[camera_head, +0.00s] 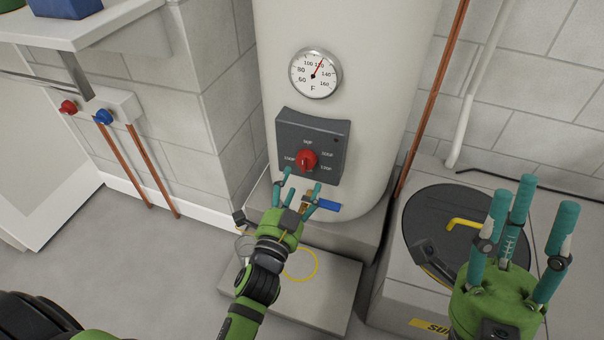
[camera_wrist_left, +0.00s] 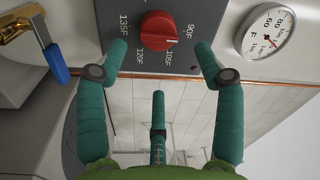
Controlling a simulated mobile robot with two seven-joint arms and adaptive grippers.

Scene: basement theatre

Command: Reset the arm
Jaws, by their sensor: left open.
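My left gripper (camera_head: 300,198), green with teal fingers, is in front of the water heater (camera_head: 375,60), just below the red knob (camera_head: 306,160) on the dark control panel (camera_head: 328,130). Its fingers are spread and hold nothing. In the left wrist view, the fingers of my left gripper (camera_wrist_left: 158,72) stand apart below the red knob (camera_wrist_left: 158,30), with a gap between fingertips and knob. My right gripper (camera_head: 515,225) is at the lower right, above the sump lid, with its teal fingers pointing up, spread and empty.
A round gauge (camera_head: 315,74) sits above the panel. A blue-handled drain valve (camera_head: 326,204) is close to my left fingers. Copper pipes (camera_head: 430,95) run at the right. The dark sump lid (camera_head: 440,215) has a yellow handle (camera_head: 468,224). Grey floor (camera_head: 120,265) at left is clear.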

